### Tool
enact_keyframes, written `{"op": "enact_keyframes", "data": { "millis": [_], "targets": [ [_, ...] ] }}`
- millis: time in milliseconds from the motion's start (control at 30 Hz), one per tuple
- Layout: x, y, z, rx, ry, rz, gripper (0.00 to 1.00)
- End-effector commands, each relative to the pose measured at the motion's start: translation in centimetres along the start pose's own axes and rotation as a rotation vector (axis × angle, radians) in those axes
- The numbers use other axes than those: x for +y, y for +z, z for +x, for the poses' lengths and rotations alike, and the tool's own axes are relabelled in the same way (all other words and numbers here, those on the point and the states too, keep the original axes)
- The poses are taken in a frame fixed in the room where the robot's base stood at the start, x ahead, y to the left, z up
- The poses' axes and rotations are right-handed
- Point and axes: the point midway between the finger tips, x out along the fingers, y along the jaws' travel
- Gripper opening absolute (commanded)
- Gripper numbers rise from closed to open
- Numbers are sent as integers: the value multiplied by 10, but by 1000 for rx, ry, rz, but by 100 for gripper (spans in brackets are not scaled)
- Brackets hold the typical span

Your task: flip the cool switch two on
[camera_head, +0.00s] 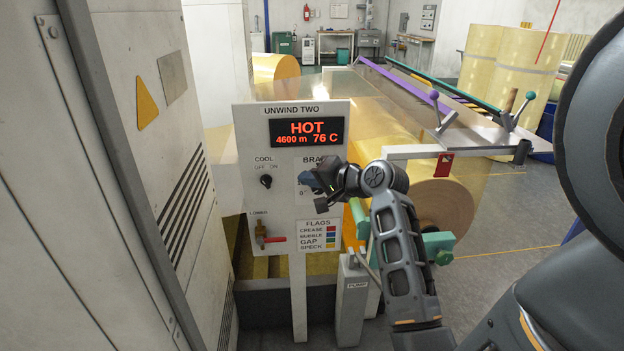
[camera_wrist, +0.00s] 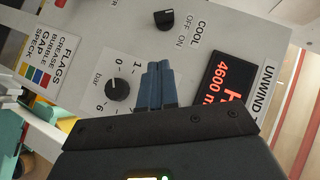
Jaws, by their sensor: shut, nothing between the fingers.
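The cool switch (camera_head: 266,181) is a small black knob on the white panel marked UNWIND TWO (camera_head: 292,109), under the label COOL with OFF and ON beside it. It also shows in the wrist view (camera_wrist: 164,19) and appears turned toward OFF, though it is small. The display (camera_head: 306,131) reads HOT, 4600 m, 76 C in red. My gripper (camera_head: 308,182) is in front of the panel's right half, to the right of the cool switch and apart from it. In the wrist view its blue fingers (camera_wrist: 157,70) are shut and empty. It hides part of the brake dial in the head view.
The brake knob (camera_wrist: 117,87) is close beside my fingers. A red-handled valve (camera_head: 270,238) and the flags legend (camera_head: 319,235) are lower on the panel. A grey cabinet (camera_head: 150,200) stands close on the left. A pump (camera_head: 352,295) and a roll (camera_head: 445,205) are below right.

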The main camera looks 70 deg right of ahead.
Motion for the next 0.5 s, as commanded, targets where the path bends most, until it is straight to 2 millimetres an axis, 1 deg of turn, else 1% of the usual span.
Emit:
{"op": "enact_keyframes", "data": {
  "millis": [33,300,400,500],
  "targets": [
    [-2,0,11,-2,-1,-1,0],
    [-1,0,63,-1,0,0,0],
    [-1,14,72,-3,1,-1,0],
    [-1,22,80,-2,1,-2,0]
  ]
}}
